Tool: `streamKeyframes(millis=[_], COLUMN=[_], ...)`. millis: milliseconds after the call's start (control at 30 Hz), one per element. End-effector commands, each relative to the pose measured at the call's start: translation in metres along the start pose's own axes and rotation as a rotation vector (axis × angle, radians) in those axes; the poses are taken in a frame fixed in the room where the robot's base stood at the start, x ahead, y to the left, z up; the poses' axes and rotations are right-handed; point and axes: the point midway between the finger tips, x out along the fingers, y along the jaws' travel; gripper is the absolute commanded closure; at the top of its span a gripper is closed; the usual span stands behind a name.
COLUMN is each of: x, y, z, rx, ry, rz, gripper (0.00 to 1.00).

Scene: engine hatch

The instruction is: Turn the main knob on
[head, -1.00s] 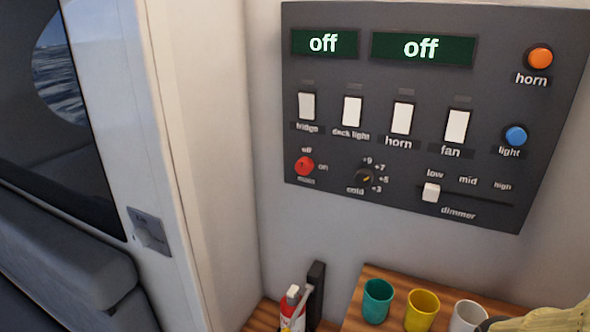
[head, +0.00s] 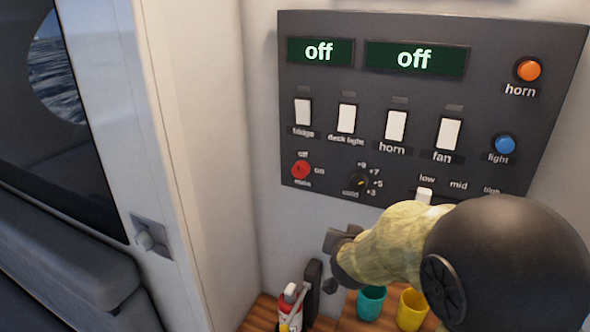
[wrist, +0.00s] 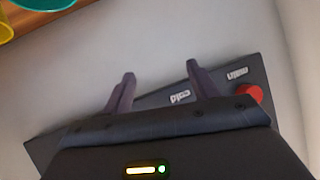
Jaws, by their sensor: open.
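The main knob (head: 301,170) is red and round, at the lower left of the dark control panel (head: 330,190) in the head view, with "off" above it and "on" to its right. In the wrist view the red knob (wrist: 249,93) shows at the right, beside an upside-down "main" label. My gripper (head: 338,262) is below the panel and to the lower right of the knob, apart from it. In the wrist view my gripper (wrist: 160,82) has its two fingers spread with nothing between them.
Both panel displays (head: 318,51) read "off". A black cold dial (head: 359,183) sits right of the knob, and the dimmer slider (head: 424,195) is partly behind my arm. A fire extinguisher (head: 290,310) and teal (head: 371,303) and yellow cups (head: 412,309) stand below.

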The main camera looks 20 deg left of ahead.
Motion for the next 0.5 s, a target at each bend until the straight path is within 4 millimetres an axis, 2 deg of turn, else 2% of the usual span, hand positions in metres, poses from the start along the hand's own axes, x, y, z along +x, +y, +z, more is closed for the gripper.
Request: streamKeyframes(millis=[33, 167, 300, 400, 500], x=[-0.001, -0.008, -0.03, -0.054, -0.077], y=[-0.027, -0.081, -0.136, -0.168, -0.191], z=[-0.009, -0.026, -0.032, -0.029, -0.023], rx=[-0.001, 0.018, 0.039, 0.053, 0.066], ry=[0.053, 0.203, 0.35, 0.441, 0.508], rz=[-0.006, 0.017, 0.061, 0.103, 0.145], gripper=[0.41, 0.41, 0.41, 0.41, 0.41])
